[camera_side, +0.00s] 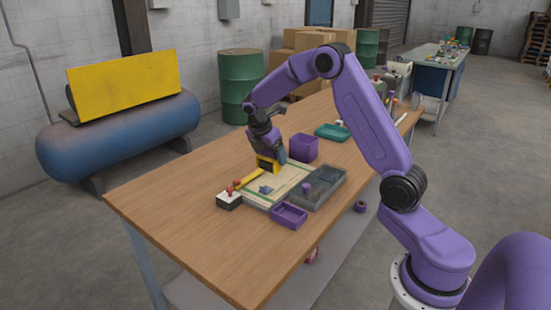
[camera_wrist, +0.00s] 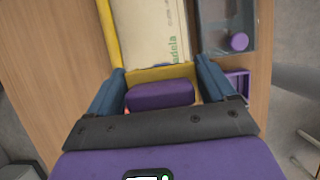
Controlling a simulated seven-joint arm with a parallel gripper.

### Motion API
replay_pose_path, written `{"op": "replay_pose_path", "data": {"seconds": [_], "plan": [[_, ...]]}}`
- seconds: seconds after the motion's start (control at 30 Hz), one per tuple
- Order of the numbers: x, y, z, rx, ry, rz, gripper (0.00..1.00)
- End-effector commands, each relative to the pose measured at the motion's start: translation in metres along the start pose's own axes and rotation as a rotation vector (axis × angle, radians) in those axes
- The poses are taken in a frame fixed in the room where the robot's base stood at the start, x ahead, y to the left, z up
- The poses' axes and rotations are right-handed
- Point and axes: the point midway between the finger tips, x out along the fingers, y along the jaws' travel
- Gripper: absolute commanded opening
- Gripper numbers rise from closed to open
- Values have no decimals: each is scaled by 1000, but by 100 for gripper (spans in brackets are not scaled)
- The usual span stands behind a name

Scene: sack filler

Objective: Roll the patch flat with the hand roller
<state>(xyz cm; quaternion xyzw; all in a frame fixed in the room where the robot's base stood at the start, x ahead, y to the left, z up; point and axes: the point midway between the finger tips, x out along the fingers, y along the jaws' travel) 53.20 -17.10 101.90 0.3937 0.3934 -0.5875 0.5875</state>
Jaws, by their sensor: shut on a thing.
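A pale sack (camera_side: 287,181) lies flat on the table, and in the wrist view the sack (camera_wrist: 150,30) shows green lettering. My gripper (camera_side: 270,163) is low at the sack's far end. In the wrist view its blue fingers (camera_wrist: 160,66) are shut on a purple block-shaped piece (camera_wrist: 160,95), seemingly the hand roller's grip. No roller drum shows clearly.
A grey tray (camera_side: 334,188) with a purple cylinder (camera_wrist: 239,41) stands beside the sack. A small purple tray (camera_side: 288,215), a block with red knobs (camera_side: 229,200), a purple bin (camera_side: 304,147) and a green tray (camera_side: 332,131) stand around. The table's near left (camera_side: 180,215) is clear.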

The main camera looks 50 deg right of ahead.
Motion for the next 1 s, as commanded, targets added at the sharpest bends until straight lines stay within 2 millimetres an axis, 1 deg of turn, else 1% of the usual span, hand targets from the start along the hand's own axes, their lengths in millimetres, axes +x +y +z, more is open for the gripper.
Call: {"op": "replay_pose_path", "data": {"seconds": [0.1, 0.23, 1.0], "plan": [[5, 6, 4, 1, -2, 1, 53], [10, 6, 4, 0, -2, 1, 53], [56, 6, -16, -1, -3, 1, 53]]}}
